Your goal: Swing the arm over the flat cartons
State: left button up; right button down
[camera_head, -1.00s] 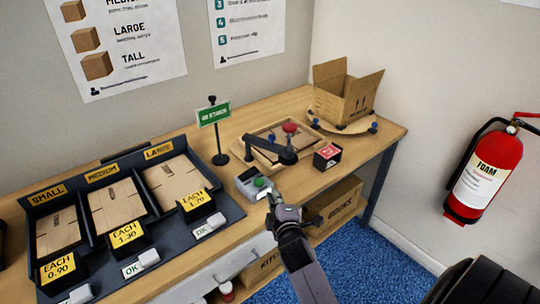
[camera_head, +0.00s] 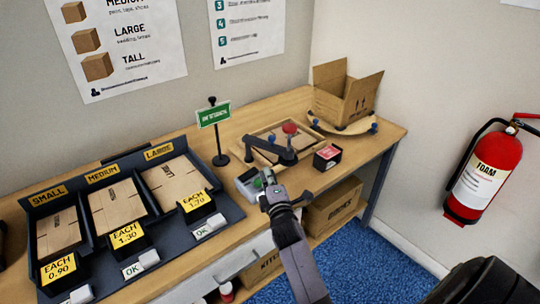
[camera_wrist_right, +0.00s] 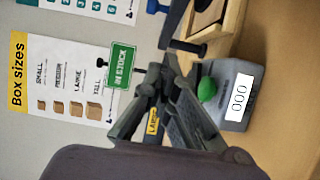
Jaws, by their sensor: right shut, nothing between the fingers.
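A dark swing arm (camera_head: 275,148) with a red knob (camera_head: 289,128) lies across the front of a shallow wooden tray (camera_head: 259,133) on the bench. Part of a flat brown carton shows in the tray. My right gripper (camera_head: 267,180) is shut and empty, in front of the swing arm and beside a grey box with a green button (camera_head: 256,184). In the right wrist view its fingers (camera_wrist_right: 168,65) meet near the dark arm (camera_wrist_right: 188,47). I cannot tell whether they touch anything. Other flat cartons (camera_head: 119,205) lie in the sloped rack. My left gripper is out of view.
A dark rack (camera_head: 225,207) with price signs fills the left bench. A green sign on a stand (camera_head: 214,115) is behind my gripper. A small black-and-red box (camera_head: 327,157) is to the right, and an open carton (camera_head: 345,95) stands at the back right. A fire extinguisher (camera_head: 484,175) hangs on the wall.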

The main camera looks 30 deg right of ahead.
aim_at(268, 142)
jog(key=x, duration=0.6)
jog(key=shift+w+d+p, duration=0.1)
jog(key=shift+w+d, duration=0.25)
jog(key=shift+d, duration=0.3)
jog(key=shift+w+d+p, duration=0.15)
jog(key=shift+w+d, duration=0.15)
jog(key=shift+d, duration=0.3)
jog(key=shift+w+d+p, duration=0.1)
jog(key=shift+w+d, duration=0.25)
jog(key=shift+d, duration=0.3)
jog(key=shift+d, duration=0.1)
